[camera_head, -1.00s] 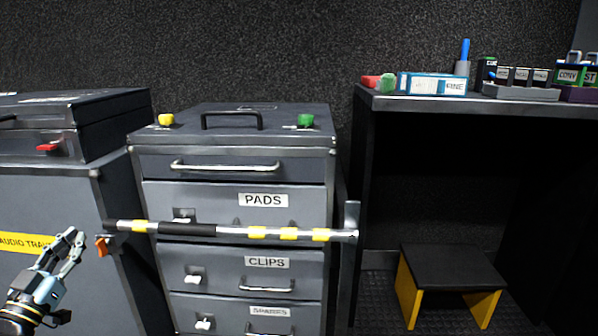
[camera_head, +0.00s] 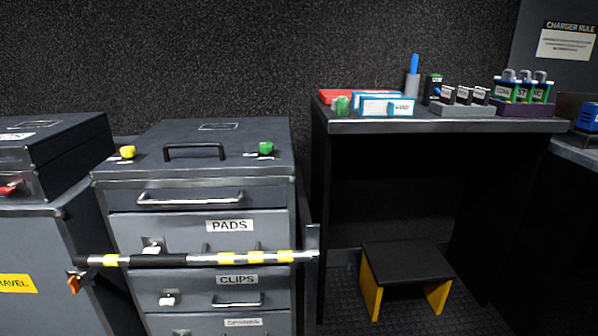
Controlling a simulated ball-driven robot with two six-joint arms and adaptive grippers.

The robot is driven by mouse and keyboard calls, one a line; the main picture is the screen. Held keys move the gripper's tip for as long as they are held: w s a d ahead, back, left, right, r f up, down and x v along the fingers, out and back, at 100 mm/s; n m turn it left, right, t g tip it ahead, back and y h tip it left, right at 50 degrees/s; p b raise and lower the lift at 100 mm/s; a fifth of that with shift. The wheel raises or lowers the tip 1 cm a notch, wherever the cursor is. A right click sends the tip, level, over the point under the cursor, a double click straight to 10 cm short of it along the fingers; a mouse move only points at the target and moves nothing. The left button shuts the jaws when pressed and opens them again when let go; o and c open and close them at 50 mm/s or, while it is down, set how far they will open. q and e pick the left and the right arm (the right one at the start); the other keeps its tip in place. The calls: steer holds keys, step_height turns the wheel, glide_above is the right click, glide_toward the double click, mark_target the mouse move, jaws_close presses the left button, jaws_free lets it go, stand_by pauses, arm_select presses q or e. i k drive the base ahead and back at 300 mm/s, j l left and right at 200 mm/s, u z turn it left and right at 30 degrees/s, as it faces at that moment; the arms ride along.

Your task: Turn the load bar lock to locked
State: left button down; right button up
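The load bar (camera_head: 225,258), silver with yellow bands and a black grip, runs across the front of the drawer cabinet between the PADS and CLIPS labels. Its right end meets an upright grey post (camera_head: 312,268). A small orange lever (camera_head: 74,284) hangs at the bar's left end, likely the load bar lock; it points downward, and I cannot read any lock marking. Neither of my grippers is in view now.
The drawer cabinet (camera_head: 196,196) stands between a grey case (camera_head: 50,160) at the left and a dark desk (camera_head: 345,126) at the right. A black step stool with yellow legs (camera_head: 372,290) stands under the desk. Padlocks and small boxes sit on the desk.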

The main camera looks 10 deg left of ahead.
mark_target(74, 282)
steer(key=u, duration=1.65)
